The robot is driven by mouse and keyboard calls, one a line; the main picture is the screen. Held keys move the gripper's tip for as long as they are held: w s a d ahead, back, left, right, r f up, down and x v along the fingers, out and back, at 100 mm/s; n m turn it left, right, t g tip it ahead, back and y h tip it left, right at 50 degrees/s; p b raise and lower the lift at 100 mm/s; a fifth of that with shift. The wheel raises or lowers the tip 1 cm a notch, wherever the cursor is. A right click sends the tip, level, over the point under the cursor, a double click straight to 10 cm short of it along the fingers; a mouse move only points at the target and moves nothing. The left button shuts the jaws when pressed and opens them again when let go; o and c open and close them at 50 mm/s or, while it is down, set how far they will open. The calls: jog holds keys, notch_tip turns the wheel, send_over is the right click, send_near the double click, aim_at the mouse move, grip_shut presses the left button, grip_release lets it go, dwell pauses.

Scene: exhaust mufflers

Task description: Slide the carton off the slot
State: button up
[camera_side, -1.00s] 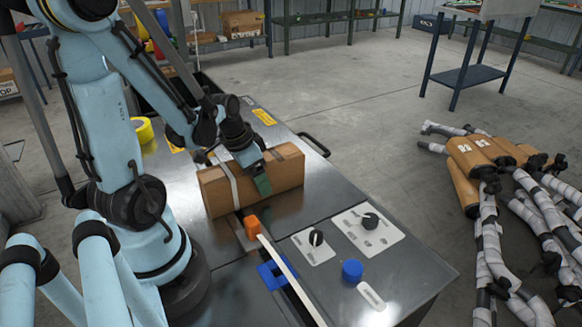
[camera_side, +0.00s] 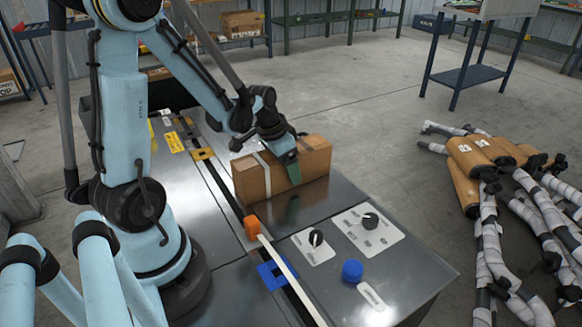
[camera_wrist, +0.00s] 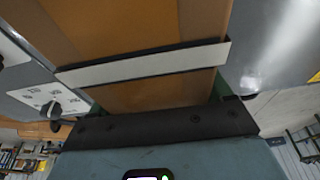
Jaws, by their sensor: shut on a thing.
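The carton (camera_side: 313,160) is a brown box with a pale strap, standing on the metal table right of the slot. My gripper (camera_side: 288,170) is shut on the carton near its middle, with a green finger against the near face. In the wrist view the carton (camera_wrist: 140,35) fills the upper middle, between green fingers at the lower edge. The slot (camera_side: 222,185) is a dark line along the table, now uncovered beside the carton. An orange block (camera_side: 252,226) sits on the slot line at the end of a white strip.
A blue bracket (camera_side: 274,273) sits around the slot line in front. Two knob panels (camera_side: 363,228) and a blue button (camera_side: 352,270) are at the table's front right. A yellow plate (camera_side: 203,154) lies at the slot's far part. Wrapped mufflers (camera_side: 478,160) lie beyond the table's right.

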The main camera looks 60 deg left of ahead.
jog(key=shift+w, duration=0.55)
jog(key=o, duration=1.2)
jog(key=shift+r, duration=0.15)
jog(key=shift+v, duration=5.95)
jog(key=shift+d, duration=0.1)
